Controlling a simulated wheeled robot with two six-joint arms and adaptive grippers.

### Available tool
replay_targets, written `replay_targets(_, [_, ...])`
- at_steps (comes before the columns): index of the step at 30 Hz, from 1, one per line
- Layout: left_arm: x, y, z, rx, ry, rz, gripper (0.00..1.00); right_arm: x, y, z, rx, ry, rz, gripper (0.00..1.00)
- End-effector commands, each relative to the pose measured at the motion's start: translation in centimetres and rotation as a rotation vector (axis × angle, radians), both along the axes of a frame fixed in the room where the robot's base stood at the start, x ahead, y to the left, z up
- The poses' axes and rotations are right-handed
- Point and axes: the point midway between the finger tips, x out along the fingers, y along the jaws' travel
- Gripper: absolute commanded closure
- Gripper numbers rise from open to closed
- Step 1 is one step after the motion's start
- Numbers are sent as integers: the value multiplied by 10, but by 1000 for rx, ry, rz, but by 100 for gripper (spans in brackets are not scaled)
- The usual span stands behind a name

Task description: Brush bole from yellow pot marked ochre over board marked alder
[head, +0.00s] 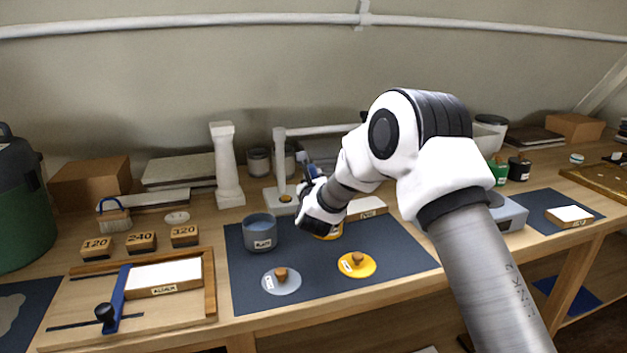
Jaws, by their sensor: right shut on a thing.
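A yellow pot (328,236) stands on the dark mat (390,246), mostly hidden behind my right gripper, so I cannot read its label. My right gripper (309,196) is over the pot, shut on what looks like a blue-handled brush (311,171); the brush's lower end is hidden. The yellow lid (357,265) lies on the mat in front of the pot. A pale board (163,274) lies in a wooden jig at the lower left; its small label appears to read alder. My left gripper is not in view.
A grey pot (260,231) and a grey lid (281,281) share the mat. Sanding blocks marked 120, 240 (142,242) and 320 stand behind the jig. A white column (226,165) stands behind. A blue clamp bar (119,298) crosses the jig's left side.

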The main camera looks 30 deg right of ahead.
Motion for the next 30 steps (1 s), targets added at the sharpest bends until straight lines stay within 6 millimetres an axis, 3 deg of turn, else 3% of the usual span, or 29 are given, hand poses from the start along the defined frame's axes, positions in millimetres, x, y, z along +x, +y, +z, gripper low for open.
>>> replay_targets(30, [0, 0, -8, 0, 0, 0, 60, 0, 0, -2, 1, 2, 0, 100])
